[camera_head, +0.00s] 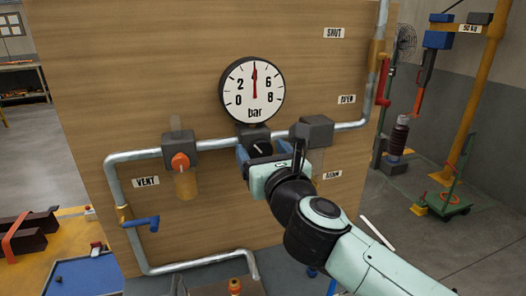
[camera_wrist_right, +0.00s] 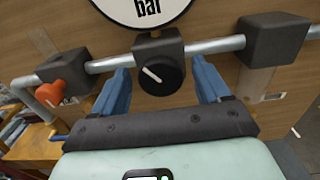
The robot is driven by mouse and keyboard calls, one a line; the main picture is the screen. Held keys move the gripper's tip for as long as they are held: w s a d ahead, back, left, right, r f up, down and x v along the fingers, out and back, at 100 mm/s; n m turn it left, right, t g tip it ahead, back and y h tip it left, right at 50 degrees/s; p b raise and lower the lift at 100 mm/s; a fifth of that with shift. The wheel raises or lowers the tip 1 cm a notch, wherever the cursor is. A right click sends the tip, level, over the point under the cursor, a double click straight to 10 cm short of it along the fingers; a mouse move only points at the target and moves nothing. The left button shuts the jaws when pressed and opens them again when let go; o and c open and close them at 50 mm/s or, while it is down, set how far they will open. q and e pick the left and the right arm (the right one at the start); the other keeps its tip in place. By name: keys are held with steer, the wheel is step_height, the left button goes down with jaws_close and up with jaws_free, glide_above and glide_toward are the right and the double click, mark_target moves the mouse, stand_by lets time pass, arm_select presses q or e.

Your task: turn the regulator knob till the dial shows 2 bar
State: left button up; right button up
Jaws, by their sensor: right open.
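The round white dial (camera_head: 252,91) hangs on the wooden panel, marked bar. Its red needle points straight up, between the 2 and the 6. Below it, the black regulator knob (camera_head: 261,148) sits on a dark block on the pipe. The wrist view shows the knob (camera_wrist_right: 161,75) with a white line slanting from upper left to lower right. My right gripper (camera_head: 262,157) is open, its blue fingers on either side of the knob in the wrist view (camera_wrist_right: 163,82). My left gripper is not in view.
An orange knob (camera_head: 180,162) sits on another block left of the regulator. A dark block (camera_head: 317,131) stands close on the right. A grey pipe (camera_head: 126,156) runs across the panel. A blue valve handle (camera_head: 141,222) is at lower left.

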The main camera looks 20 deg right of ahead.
steer(key=c, duration=1)
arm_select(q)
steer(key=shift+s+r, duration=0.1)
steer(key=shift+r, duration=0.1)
arm_select(e)
steer(key=shift+n, duration=0.4)
steer(key=n+p, duration=0.2)
steer(key=n, duration=0.1)
steer(key=shift+a+r+n+p, duration=0.1)
steer(key=shift+a+n+p, duration=0.05)
steer(key=shift+n+p, duration=0.25)
steer(key=n+p, duration=0.2)
steer(key=n, duration=0.2)
steer(key=shift+a+n+p, duration=0.1)
steer(key=shift+n+p, duration=0.55)
steer(key=shift+n, duration=0.45)
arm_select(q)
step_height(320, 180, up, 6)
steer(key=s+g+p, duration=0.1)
arm_select(e)
steer(key=shift+f+n, duration=0.25)
steer(key=shift+n, duration=1.45)
arm_select(q)
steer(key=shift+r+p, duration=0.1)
steer(key=shift+p, duration=0.2)
